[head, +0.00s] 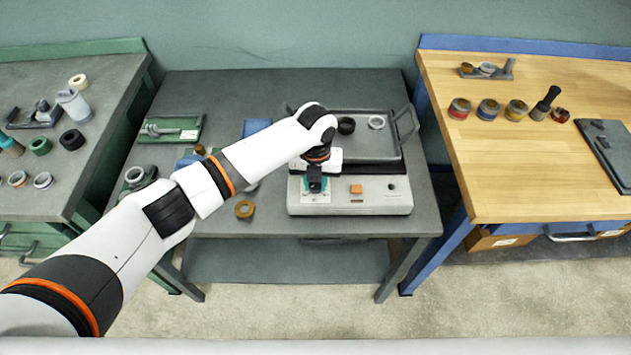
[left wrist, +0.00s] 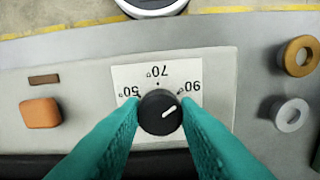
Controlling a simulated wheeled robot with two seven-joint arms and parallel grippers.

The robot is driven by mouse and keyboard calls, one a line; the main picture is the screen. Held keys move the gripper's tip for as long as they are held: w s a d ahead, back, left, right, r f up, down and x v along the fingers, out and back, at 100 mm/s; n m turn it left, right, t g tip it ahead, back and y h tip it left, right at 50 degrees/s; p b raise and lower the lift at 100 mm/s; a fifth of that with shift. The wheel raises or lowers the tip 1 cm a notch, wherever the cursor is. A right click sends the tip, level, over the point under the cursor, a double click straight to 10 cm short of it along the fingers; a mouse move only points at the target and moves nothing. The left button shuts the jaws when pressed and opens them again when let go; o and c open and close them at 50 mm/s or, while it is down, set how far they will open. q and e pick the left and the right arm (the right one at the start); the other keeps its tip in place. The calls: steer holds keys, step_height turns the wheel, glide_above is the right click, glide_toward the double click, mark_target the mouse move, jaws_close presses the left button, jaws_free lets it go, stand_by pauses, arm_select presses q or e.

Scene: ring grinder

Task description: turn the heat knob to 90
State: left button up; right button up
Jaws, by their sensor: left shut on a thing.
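The heat knob (left wrist: 157,118) is a round black dial with a white pointer line, on a white label (left wrist: 125,75) marked 50, 70 and 90. The label appears upside down in the left wrist view. The pointer slants up and right, towards the 90 mark. My left gripper (left wrist: 160,112) has its teal fingers closed on both sides of the knob. In the head view my left gripper (head: 316,187) reaches down onto the front left of the grey heater unit (head: 375,208), and it hides the knob there. My right gripper does not show.
An orange button (head: 356,189) is on the unit's panel, right of my gripper. A dark tray (head: 365,120) with rings stands behind. A brass ring (head: 244,209) lies left on the grey table (head: 225,85). Side benches hold several rings and jars.

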mark_target(316, 185)
arm_select(q)
steer(key=shift+w+r+m, duration=0.1)
steer(key=shift+r+m, duration=0.05)
steer(key=shift+m, duration=0.25)
steer(key=o, duration=1)
step_height(316, 185, up, 12)
steer(key=b, duration=0.2)
steer(key=shift+b, duration=0.35)
